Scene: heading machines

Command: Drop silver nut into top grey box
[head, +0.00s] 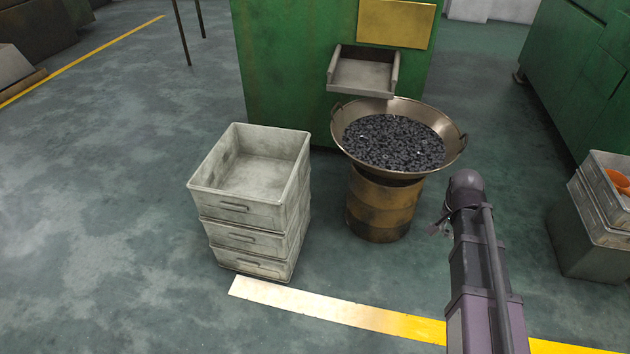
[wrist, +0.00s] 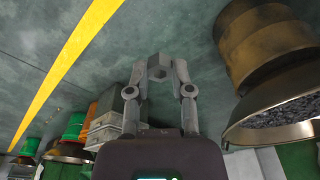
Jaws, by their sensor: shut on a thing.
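In the wrist view my gripper (wrist: 160,66) is shut on a silver-grey hexagonal nut (wrist: 158,69), held between the two fingertips in the air. In the head view my arm rises at the lower right, and the nut cannot be made out there. The top grey box (head: 224,208) is the uppermost of a stack on the floor, left of the pan. It is open at the top and its visible inside is empty. My arm is well to the right of this stack, with the pan and drum between them.
A wide metal pan (head: 456,158) full of dark nuts stands on a rusty drum (head: 385,205), also in the wrist view (wrist: 270,122). A green machine (head: 290,70) with a chute (head: 363,75) is behind. Other grey boxes (head: 597,208) stand at right. Floor before the stack is clear.

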